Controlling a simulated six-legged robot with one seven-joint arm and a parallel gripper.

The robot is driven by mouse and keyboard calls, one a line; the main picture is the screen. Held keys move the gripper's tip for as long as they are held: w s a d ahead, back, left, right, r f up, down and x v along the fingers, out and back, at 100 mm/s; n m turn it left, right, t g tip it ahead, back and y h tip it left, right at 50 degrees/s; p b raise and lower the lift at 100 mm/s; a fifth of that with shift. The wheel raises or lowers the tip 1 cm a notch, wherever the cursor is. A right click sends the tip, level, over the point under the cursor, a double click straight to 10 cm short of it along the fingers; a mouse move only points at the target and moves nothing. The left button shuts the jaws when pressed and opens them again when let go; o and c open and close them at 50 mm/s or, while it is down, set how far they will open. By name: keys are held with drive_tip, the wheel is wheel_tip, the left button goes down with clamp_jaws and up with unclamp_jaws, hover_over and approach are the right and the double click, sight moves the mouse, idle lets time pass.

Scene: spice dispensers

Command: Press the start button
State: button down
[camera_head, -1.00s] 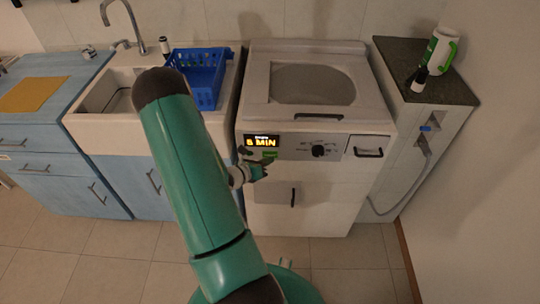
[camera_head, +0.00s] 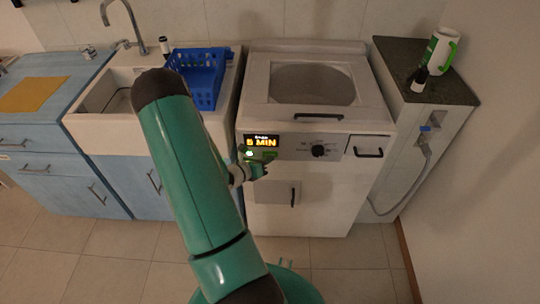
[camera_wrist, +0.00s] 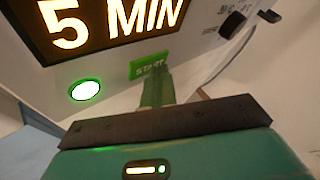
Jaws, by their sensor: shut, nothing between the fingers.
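The start button (camera_wrist: 145,68) is a small green rectangle labelled START on the front of the white washing machine (camera_head: 330,207), just below the lit display (camera_wrist: 110,20) reading 5 MIN. My gripper (camera_wrist: 157,76) is shut and empty. Its fingertips overlap the button's lower right part in the wrist view and appear to be against it. Left of the button, a round light (camera_wrist: 84,90) glows white with a green rim. In the head view my gripper (camera_head: 262,163) is just under the display, partly behind my arm.
A dark knob (camera_head: 318,151) sits right of the display. A sink (camera_head: 110,110) with a blue basket (camera_head: 205,75) stands left of the machine. A dark-topped counter (camera_head: 415,85) with a green and white jug (camera_head: 437,52) is at the right. The floor in front is mostly clear.

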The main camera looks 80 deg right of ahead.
drive_tip(key=shift+a, duration=0.1)
drive_tip(key=shift+s+a, duration=0.1)
drive_tip(key=shift+a, duration=0.55)
drive_tip(key=shift+s+a, duration=0.2)
drive_tip(key=shift+a, duration=0.65)
drive_tip(key=shift+s+a, duration=0.15)
drive_tip(key=shift+a, duration=0.65)
drive_tip(key=shift+s+a, duration=0.2)
drive_tip(key=shift+a, duration=0.65)
drive_tip(key=shift+r, duration=0.1)
drive_tip(key=w+a+r+m+t+y, duration=0.1)
drive_tip(key=w+a+r+m+y, duration=0.1)
drive_tip(key=w+a+r+m, duration=0.55)
drive_tip(key=w+a+r+m+t+y, duration=0.25)
drive_tip(key=w+a+r+m, duration=0.3)
drive_tip(key=a+r, duration=0.4)
drive_tip(key=w+a+r+m+t+y, duration=0.1)
drive_tip(key=a+r+t+y, duration=0.1)
drive_tip(key=a+r, duration=0.3)
drive_tip(key=w+a+r+m+t+y, duration=0.2)
drive_tip(key=a+r, duration=0.4)
drive_tip(key=a, duration=0.7)
drive_tip(key=w+a+r+m+t+y, duration=0.1)
drive_tip(key=a+r+t+y, duration=0.3)
drive_tip(key=a, duration=0.5)
drive_tip(key=shift+w+a+r+t, duration=0.2)
drive_tip(key=shift+w+r+t, duration=0.15)
drive_tip(key=shift+r+t, duration=0.55)
